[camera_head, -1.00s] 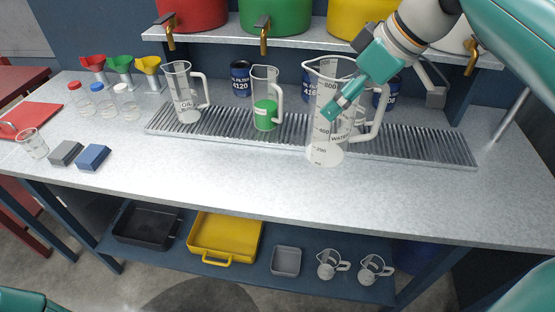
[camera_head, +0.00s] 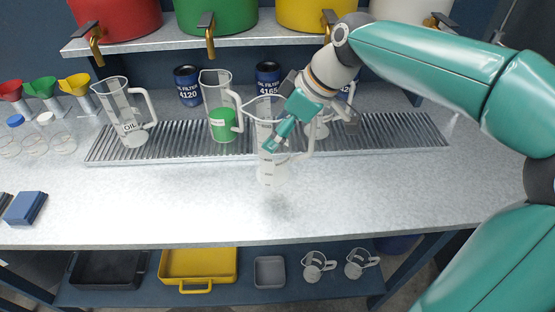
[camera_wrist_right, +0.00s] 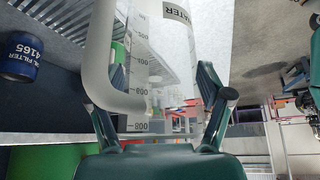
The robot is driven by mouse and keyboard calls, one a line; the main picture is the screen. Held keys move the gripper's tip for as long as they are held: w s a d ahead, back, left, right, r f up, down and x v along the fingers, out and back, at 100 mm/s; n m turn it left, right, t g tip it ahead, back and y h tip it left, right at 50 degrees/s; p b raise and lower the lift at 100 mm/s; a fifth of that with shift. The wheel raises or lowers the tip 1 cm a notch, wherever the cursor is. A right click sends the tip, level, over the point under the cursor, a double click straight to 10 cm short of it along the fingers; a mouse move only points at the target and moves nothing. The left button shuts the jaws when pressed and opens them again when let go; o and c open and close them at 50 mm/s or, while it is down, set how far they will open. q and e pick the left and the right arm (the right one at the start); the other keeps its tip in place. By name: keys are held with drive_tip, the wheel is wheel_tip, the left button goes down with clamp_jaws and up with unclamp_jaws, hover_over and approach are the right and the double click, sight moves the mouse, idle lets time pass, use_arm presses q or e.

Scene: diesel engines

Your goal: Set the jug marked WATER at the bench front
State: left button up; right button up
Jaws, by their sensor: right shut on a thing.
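The clear WATER jug (camera_head: 266,168) with grey graduations hangs upright in front of the drain grate in the head view. A faint shadow lies on the bench just below it, so it seems slightly raised. My right gripper (camera_head: 279,136) is shut on the jug from the right and covers its marked side. In the right wrist view, the jug's scaled wall (camera_wrist_right: 150,65) and handle (camera_wrist_right: 100,60) fill the space between my right fingers (camera_wrist_right: 165,112). The bench (camera_head: 180,205) has bare surface between jug and front edge. My left gripper is out of view.
The OIL jug (camera_head: 127,110) and a jug of green liquid (camera_head: 222,115) stand on the grate (camera_head: 175,140). Oil filters (camera_head: 187,86) stand behind. A blue block (camera_head: 25,207) sits at the left. The front strip is clear. A yellow tray (camera_head: 198,265) is on the shelf below.

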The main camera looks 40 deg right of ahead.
sight(279, 157)
wheel_tip(279, 157, down, 8)
drive_tip(key=shift+r+b, duration=0.2)
drive_tip(key=shift+b, duration=0.1)
drive_tip(key=shift+s, duration=0.1)
drive_tip(key=o, duration=1.5)
drive_tip(key=v, duration=1.2)
